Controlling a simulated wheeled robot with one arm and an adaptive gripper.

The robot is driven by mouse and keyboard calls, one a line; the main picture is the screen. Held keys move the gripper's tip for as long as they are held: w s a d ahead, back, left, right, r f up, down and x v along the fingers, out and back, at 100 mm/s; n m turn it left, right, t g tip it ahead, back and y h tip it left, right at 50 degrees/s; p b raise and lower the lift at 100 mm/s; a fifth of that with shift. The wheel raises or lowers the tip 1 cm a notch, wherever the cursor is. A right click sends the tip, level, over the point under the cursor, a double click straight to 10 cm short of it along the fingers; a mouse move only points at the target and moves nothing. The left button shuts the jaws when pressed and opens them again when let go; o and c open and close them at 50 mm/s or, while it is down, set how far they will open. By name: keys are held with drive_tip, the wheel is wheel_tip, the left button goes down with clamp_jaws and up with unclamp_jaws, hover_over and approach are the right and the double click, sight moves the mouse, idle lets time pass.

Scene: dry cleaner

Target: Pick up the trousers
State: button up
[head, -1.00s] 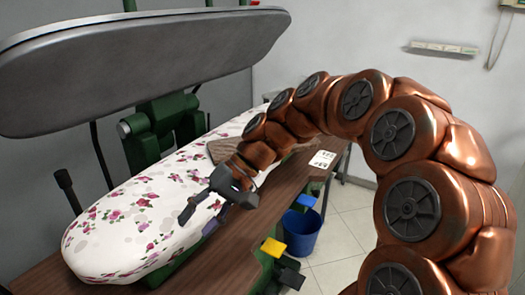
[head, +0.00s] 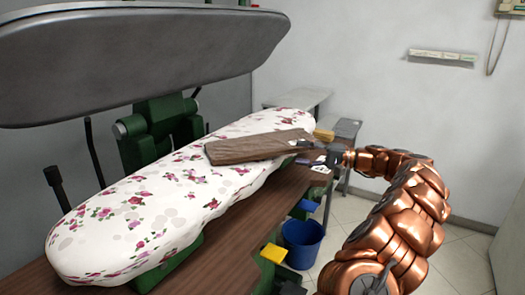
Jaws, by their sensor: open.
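The brown folded trousers (head: 250,149) lie flat across the far half of the floral-covered pressing board (head: 130,225). Their right end reaches the board's right edge. My gripper (head: 303,152) is open at that right end, with its fingers pointing left. One finger appears level with the cloth and the other lower. I cannot tell whether the fingers touch the trousers or have cloth between them.
The large grey press head (head: 140,60) hangs raised above the board. A brown wooden table (head: 235,232) runs under the board. A blue bucket (head: 302,243) stands on the tiled floor below. A yellow pedal (head: 273,252) is near the front.

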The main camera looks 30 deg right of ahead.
sight(288, 153)
drive_tip(key=shift+w+a+f+t, duration=0.1)
drive_tip(key=shift+w+f+t, duration=0.1)
drive_tip(key=shift+w, duration=0.25)
drive_tip(key=shift+w+a+f+t, duration=0.1)
drive_tip(key=shift+w+f, duration=0.05)
drive_tip(key=shift+w, duration=0.25)
drive_tip(key=shift+f+p+x, duration=0.2)
drive_tip(key=shift+f+x, duration=0.05)
drive_tip(key=shift+x, duration=1)
drive_tip(key=shift+f+p+x, duration=0.2)
drive_tip(key=shift+f+x, duration=0.05)
drive_tip(key=shift+x, duration=1.05)
drive_tip(key=shift+w+d, duration=0.2)
drive_tip(key=shift+c, duration=0.3)
clamp_jaws()
